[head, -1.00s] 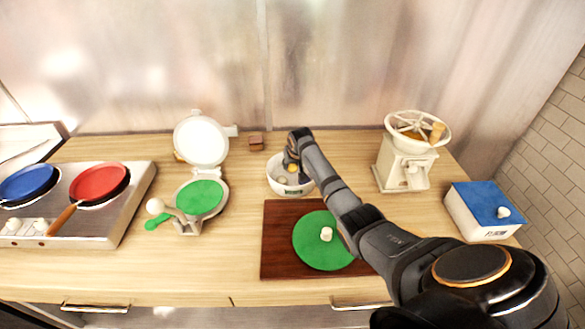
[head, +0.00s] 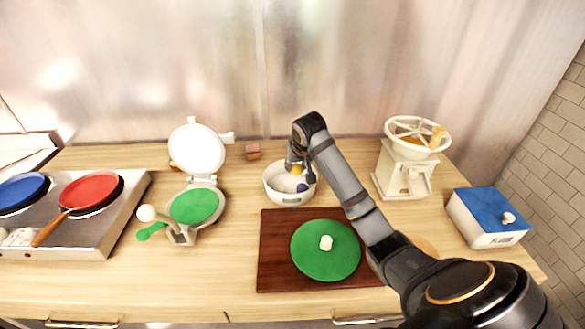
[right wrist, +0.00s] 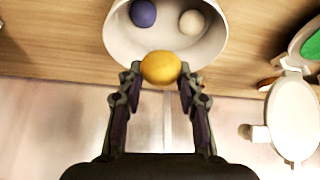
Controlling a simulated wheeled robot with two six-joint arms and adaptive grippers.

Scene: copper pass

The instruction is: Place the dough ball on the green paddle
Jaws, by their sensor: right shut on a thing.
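My right gripper (head: 299,172) is shut on a yellow dough ball (right wrist: 160,68), held at the mouth of the white bowl (head: 290,197). In the right wrist view a purple-blue ball (right wrist: 143,13) and a cream ball (right wrist: 191,22) lie inside the bowl. Another round green disc (head: 322,262) with a white knob lies on the dark wooden board (head: 275,225) in front of the bowl. My left gripper is out of view.
A blue pan (head: 22,190) and a red pan (head: 90,190) sit on the steel stove at left. A cream hand mill (head: 404,170) and a blue-lidded box (head: 490,218) stand at right. A small brown block (head: 253,151) lies behind the bowl.

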